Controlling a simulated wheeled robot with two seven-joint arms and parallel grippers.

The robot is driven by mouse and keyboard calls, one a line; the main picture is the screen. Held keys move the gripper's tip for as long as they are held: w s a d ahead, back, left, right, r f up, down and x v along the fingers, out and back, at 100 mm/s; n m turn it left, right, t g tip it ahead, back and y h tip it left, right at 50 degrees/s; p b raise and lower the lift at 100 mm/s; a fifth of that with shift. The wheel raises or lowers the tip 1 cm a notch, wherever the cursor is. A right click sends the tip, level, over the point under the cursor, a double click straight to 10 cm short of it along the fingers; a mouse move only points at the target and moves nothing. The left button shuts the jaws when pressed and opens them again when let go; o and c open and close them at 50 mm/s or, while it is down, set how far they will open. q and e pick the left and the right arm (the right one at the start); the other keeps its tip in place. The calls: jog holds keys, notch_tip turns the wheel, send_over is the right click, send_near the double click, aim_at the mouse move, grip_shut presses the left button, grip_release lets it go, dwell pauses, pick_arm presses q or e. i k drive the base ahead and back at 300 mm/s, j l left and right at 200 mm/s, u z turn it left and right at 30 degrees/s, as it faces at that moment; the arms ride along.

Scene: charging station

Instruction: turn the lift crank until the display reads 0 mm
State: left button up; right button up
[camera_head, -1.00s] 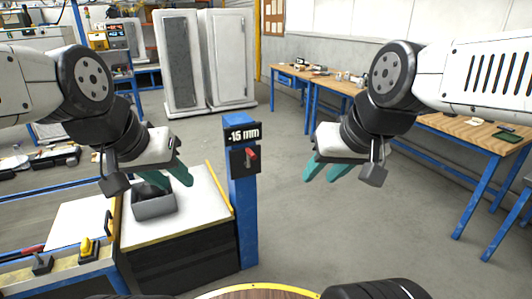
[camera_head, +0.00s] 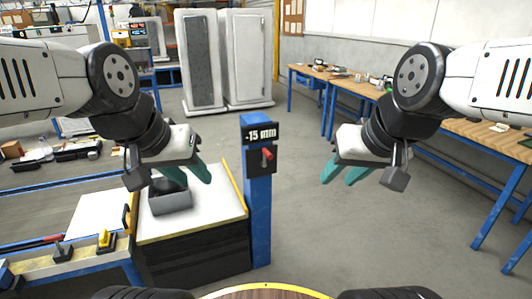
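The display (camera_head: 262,134) at the top of a blue post (camera_head: 259,215) reads -15 mm. Just below it, the lift crank (camera_head: 266,154) shows a red handle on a dark plate. My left gripper (camera_head: 197,178) is open, with teal fingers apart, left of the post and above the workbench. My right gripper (camera_head: 342,174) is open and empty, right of the post over bare floor. Neither gripper touches the crank.
A grey bin (camera_head: 170,201) with something dark in it stands on the white-topped bench (camera_head: 205,225) left of the post. Wooden tables with blue legs (camera_head: 491,137) stand at the right. Two tall cabinets (camera_head: 245,60) are behind. Floor right of the post is clear.

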aim_at(266, 153)
jog(key=i+l+u, duration=0.3)
jog(key=i, duration=0.2)
jog(key=i+l+u, duration=0.2)
jog(key=i+u, duration=0.15)
jog(key=i, duration=0.15)
